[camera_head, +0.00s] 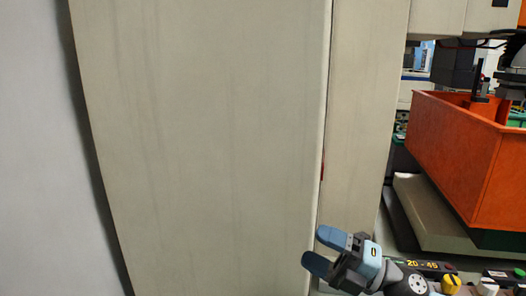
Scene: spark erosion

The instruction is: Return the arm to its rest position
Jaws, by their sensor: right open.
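My right gripper (325,252) shows at the bottom, right of the middle, with its blue-grey fingers pointing left. Its jaws are apart and nothing is between them. It is in front of the lower part of a beige machine panel (205,140); I cannot tell whether it touches it. My right arm runs from the gripper down to the bottom edge. My left gripper is not in view.
An orange tank (455,155) stands at the right on a beige base. A control strip with a yellow knob (451,284) and pale knobs lies at the bottom right, close to my right arm. A pale grey wall (40,150) fills the left edge.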

